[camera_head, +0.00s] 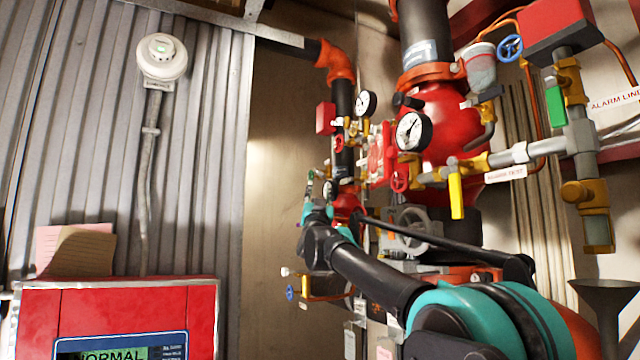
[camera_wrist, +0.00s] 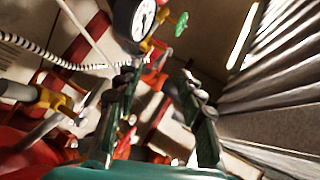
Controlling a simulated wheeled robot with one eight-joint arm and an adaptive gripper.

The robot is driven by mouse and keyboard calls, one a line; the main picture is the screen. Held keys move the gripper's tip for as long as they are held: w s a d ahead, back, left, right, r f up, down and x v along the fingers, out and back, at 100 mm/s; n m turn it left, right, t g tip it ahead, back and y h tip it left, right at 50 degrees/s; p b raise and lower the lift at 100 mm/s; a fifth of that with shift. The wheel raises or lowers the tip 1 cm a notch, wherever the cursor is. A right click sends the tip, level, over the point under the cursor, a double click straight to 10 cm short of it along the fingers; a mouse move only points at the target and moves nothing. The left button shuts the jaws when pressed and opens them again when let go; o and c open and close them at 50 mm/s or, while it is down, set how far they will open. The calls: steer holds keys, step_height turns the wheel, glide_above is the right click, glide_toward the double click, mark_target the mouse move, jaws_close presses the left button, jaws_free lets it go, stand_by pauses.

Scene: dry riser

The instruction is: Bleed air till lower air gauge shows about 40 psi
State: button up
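I cannot tell for sure which is the lower air gauge, and no reading is legible. In the wrist view a black-rimmed gauge (camera_wrist: 142,18) is cut by the top edge, with a green valve handle (camera_wrist: 181,24) to its right. My gripper (camera_wrist: 158,80) has its two fingers apart, with nothing held between them.
A yellow lever (camera_head: 456,196) and a green lever (camera_head: 555,104) hang from brass valves at right. A blue handwheel (camera_head: 510,48) is at upper right. A red panel (camera_head: 115,318) stands at lower left. Pipes crowd the area right of my gripper; the plain wall left of it is clear.

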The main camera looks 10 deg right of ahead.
steer(key=v, duration=0.3)
steer(key=shift+s+f, duration=0.15)
stand_by(0.5)
